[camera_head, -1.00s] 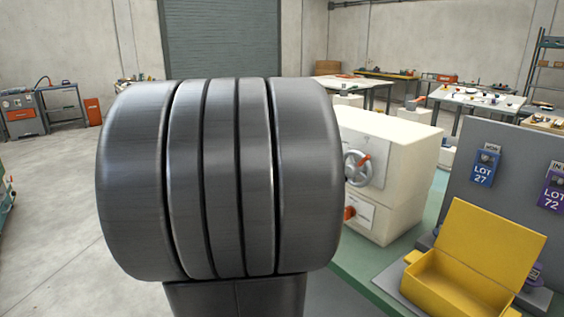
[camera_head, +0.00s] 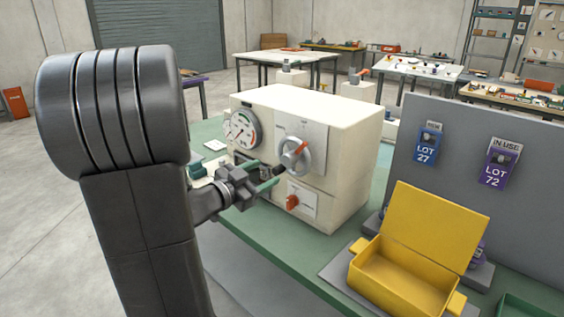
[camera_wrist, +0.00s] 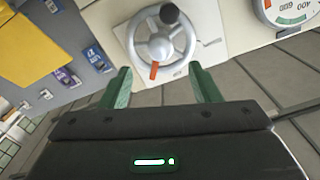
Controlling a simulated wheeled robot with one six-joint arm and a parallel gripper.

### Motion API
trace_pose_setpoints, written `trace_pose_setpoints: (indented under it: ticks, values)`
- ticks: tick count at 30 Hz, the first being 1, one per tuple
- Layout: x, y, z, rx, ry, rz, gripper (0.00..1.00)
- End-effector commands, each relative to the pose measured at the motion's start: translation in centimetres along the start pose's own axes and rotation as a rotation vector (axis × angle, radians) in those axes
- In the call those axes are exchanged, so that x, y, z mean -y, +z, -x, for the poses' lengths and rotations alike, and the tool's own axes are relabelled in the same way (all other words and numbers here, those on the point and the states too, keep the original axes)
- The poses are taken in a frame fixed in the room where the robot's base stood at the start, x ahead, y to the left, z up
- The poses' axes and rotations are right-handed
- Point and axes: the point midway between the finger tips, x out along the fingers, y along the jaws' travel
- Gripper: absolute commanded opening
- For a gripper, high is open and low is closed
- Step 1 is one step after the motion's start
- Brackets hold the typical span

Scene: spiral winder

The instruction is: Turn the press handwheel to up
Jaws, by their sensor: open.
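The press handwheel (camera_head: 295,155) is a grey spoked wheel with an orange-red pointer and a dark knob, on the front of a cream machine box (camera_head: 345,150). In the head view the pointer slants up and to the right. My gripper (camera_head: 268,180) is just in front of the box, near the wheel's lower left. In the wrist view the handwheel (camera_wrist: 160,42) lies beyond and between the two green fingers of my gripper (camera_wrist: 160,88). The gripper is open and empty, and appears apart from the wheel. The dark knob (camera_wrist: 169,14) shows at the wheel's far rim.
A yellow open box (camera_head: 405,280) stands to the right on the green bench, before a grey panel (camera_head: 470,190) with lot tags.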

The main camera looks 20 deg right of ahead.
Motion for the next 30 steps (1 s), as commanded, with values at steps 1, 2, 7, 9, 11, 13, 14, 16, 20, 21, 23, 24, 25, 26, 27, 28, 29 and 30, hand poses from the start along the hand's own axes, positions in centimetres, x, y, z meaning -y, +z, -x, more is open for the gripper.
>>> trace_pose_setpoints:
  ticks: [1,2,7,9,11,13,14,16,20,21,23,24,25,26,27,28,29,30]
  values:
    - [-0.1,-0.1,-1.2,-0.002,0.005,0.001,0.56]
    - [-0.1,-0.1,-1.8,-0.001,0.004,0.002,0.56]
    - [0.0,-0.1,-5.0,-0.001,0.003,0.0,0.56]
    - [0.0,-0.1,-6.1,-0.001,0.002,0.001,0.56]
    - [0.0,-0.1,-6.8,0.0,0.002,0.0,0.56]
    - [0.0,0.0,-7.5,0.0,0.0,0.001,0.56]
    - [0.0,0.0,-7.7,-0.001,0.0,0.001,0.56]
    - [0.0,0.0,-8.0,-0.001,-0.001,0.001,0.56]
    - [0.0,0.0,-8.2,0.0,-0.001,0.001,0.56]
    - [0.0,0.0,-8.2,0.0,-0.002,0.001,0.56]
    - [0.0,0.0,-8.2,0.0,-0.002,0.001,0.56]
    - [0.0,0.0,-8.2,0.0,-0.002,0.001,0.56]
    - [0.0,0.0,-8.2,0.0,-0.002,0.001,0.56]
    - [0.0,0.0,-8.2,0.0,-0.002,0.001,0.52]
    - [0.0,0.0,-8.2,0.0,-0.002,0.0,0.45]
    - [0.0,0.0,-8.2,0.0,-0.002,0.0,0.39]
    - [0.0,0.0,-8.2,0.0,-0.002,0.0,0.33]
    - [0.0,0.0,-8.2,0.0,-0.002,0.0,0.25]
